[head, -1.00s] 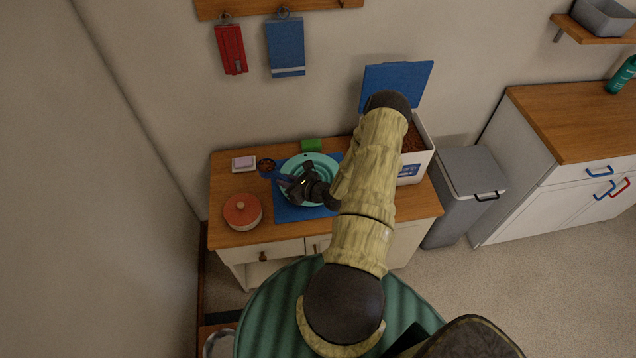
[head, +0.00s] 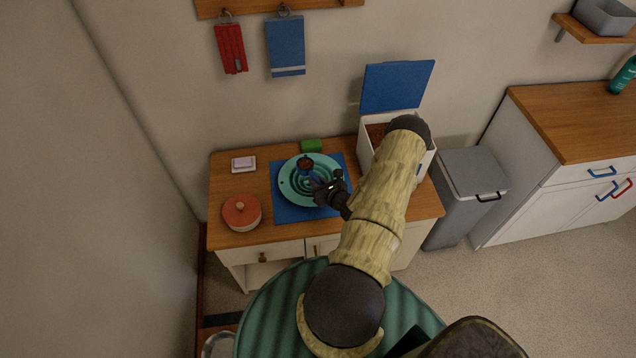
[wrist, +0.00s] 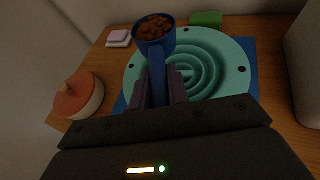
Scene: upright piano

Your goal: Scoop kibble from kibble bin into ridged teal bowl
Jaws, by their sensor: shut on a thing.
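My gripper (head: 326,189) is shut on the handle of a blue scoop (wrist: 157,80). The scoop's cup is filled with brown kibble (wrist: 154,27) and looks upright; in the head view the cup (head: 306,166) shows over the upper part of the ridged teal bowl. The teal bowl (head: 289,184) lies on a blue mat (head: 285,211), and its concentric ridges also show in the wrist view (wrist: 226,62). I see no kibble in the visible part of the bowl. The white kibble bin (head: 366,148) stands at the right with its blue lid (head: 396,86) open; my arm covers part of it.
A red-lidded pot (head: 241,212) stands left of the mat, with a pink soap on a dish (head: 243,164) behind it. A green block (head: 312,145) lies behind the bowl. A grey trash bin (head: 470,186) stands right of the wooden counter.

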